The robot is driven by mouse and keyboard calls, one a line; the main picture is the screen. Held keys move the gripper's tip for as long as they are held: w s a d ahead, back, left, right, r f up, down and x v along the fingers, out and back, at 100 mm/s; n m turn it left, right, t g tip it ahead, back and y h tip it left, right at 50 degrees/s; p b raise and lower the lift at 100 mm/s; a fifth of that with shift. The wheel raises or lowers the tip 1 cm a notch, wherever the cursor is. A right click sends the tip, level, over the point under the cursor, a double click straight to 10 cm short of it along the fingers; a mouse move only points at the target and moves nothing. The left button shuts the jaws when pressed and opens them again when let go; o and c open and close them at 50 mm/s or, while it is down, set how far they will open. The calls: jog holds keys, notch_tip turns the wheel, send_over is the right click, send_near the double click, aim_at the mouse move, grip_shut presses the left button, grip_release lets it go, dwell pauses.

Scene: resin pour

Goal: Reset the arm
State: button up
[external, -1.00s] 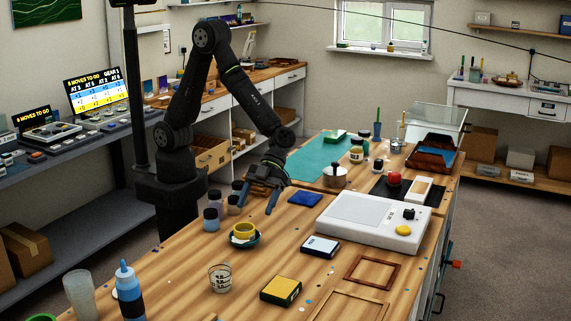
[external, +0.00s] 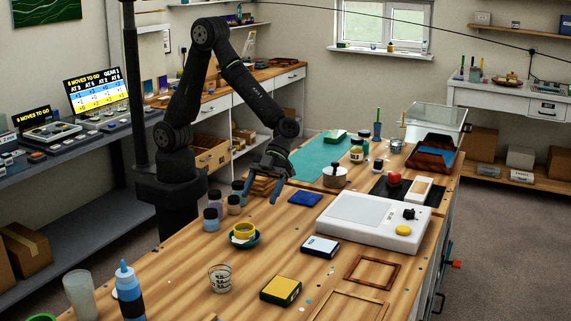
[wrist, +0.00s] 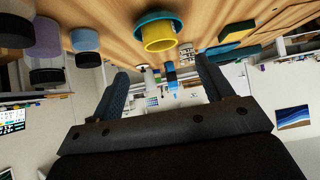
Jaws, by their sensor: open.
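My gripper (external: 263,188) hangs over the left part of the wooden bench (external: 200,273), its blue fingers apart with nothing between them. In the wrist view, my gripper (wrist: 165,90) also shows its two fingers spread and empty. My arm reaches up from its base and bends down to the bench. The capped jars (external: 211,219) stand just left of my gripper.
A white device with a yellow button (external: 365,216) stands further right. A graduated cup (external: 220,277), a blue bottle (external: 128,290) and a yellow block (external: 281,289) are nearer. Bare wood lies between them.

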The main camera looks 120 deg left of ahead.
jog(key=x, duration=1)
jog(key=shift+f, duration=0.2)
notch_tip(320, 180, up, 3)
jog(key=shift+f, duration=0.2)
jog(key=shift+r, duration=0.85)
